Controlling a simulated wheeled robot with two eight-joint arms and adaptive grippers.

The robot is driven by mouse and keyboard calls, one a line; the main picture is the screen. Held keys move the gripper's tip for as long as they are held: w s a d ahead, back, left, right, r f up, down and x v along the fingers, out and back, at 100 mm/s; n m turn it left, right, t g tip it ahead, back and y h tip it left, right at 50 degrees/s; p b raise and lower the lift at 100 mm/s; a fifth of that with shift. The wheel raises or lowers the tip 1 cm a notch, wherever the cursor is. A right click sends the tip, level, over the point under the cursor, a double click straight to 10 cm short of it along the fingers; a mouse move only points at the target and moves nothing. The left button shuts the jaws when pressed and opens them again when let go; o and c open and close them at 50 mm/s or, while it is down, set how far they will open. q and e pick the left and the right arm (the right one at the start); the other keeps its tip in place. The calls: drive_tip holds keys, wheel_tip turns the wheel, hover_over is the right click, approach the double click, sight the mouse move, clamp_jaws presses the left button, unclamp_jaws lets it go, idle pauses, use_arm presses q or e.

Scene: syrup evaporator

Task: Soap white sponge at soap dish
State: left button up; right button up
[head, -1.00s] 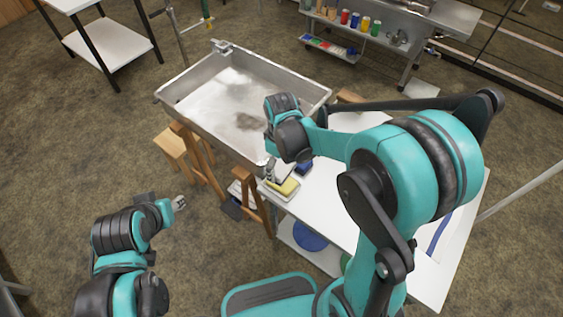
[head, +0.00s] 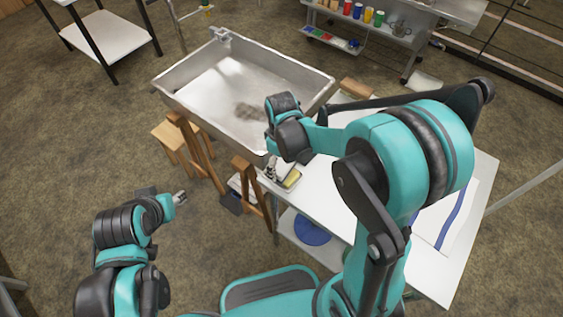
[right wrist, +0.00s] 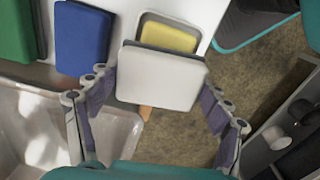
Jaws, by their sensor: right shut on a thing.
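The white sponge (right wrist: 160,77) is between the two fingers of my right gripper (right wrist: 158,88) in the right wrist view, and the gripper is shut on it. The yellow soap (right wrist: 168,37) lies in a pale soap dish (right wrist: 146,18) just beyond the sponge, whose near part hides some of the dish. Whether sponge and soap touch I cannot tell. In the head view the right gripper (head: 271,171) is at the table's left corner, beside the yellow soap (head: 292,179). My left gripper (head: 180,198) is over the floor at left, away from the table; its jaw opening is too small to read.
A blue sponge (right wrist: 82,38) and a green sponge (right wrist: 15,30) lie to the left of the dish. The large metal evaporator pan (head: 205,87) stands close beside the white table (head: 455,255). A cart (head: 375,40) with coloured cups is at the back.

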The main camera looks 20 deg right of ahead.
sight(282, 162)
drive_tip(key=shift+f+b, duration=0.55)
idle(1.8)
drive_tip(key=shift+r, duration=0.1)
wheel_tip(282, 162, up, 7)
drive_tip(key=p, duration=0.5)
drive_tip(key=shift+p, duration=0.3)
idle(0.6)
